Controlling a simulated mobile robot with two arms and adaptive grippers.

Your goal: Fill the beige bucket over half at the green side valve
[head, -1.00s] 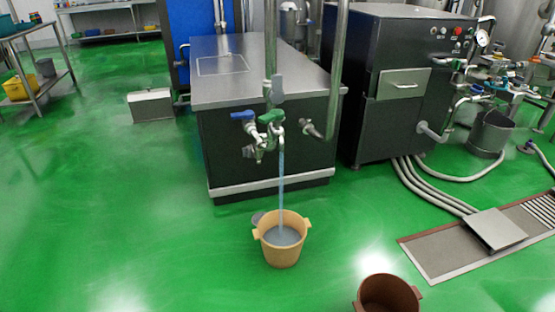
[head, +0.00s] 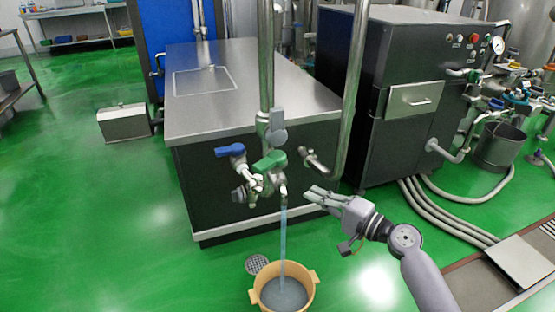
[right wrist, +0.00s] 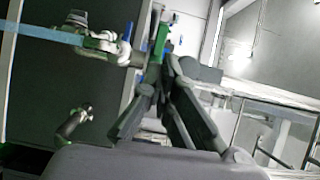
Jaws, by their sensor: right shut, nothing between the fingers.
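The beige bucket (head: 258,298) stands on the green floor at the bottom of the head view, with grey-blue liquid inside. A stream of water (head: 283,240) runs from the side valve down into it. The green valve handle (head: 269,161) sits on the pipe at the front of the steel-topped unit; it also shows in the right wrist view (right wrist: 161,41). My right gripper (head: 308,194) is shut and empty, to the right of the stream and a little below the green handle, apart from both. My left gripper is not in view.
A blue-handled valve (head: 230,151) is just left of the green one. A vertical pipe (head: 352,90) stands close to my right arm. A floor drain (head: 257,264) lies behind the bucket. Hoses and a grey bucket (head: 499,146) are at the right.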

